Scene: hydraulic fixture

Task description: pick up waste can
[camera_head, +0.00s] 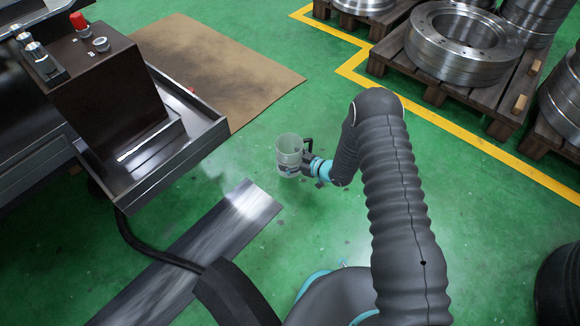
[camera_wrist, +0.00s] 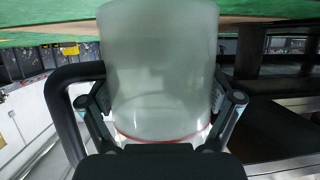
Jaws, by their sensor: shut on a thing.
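The waste can (camera_head: 289,157) is a clear, frosted cylinder with a dark printed patch low on its side. It is in the middle of the head view, in front of the green floor. My gripper (camera_head: 306,163) is at its right side. In the wrist view, my gripper (camera_wrist: 163,105) has one finger on each side of the can (camera_wrist: 160,60) and is shut on it. A black loop stands beside the can. A thin red line runs around the can near the palm. Whether its base touches the floor is unclear.
A dark machine with a tray (camera_head: 180,150) and red button (camera_head: 77,20) stands at left. A grey metal strip (camera_head: 190,255) and brown mat (camera_head: 220,65) lie on the floor. Metal rings (camera_head: 440,65) sit on pallets (camera_head: 490,110) behind a yellow line (camera_head: 465,140). Open floor surrounds the can.

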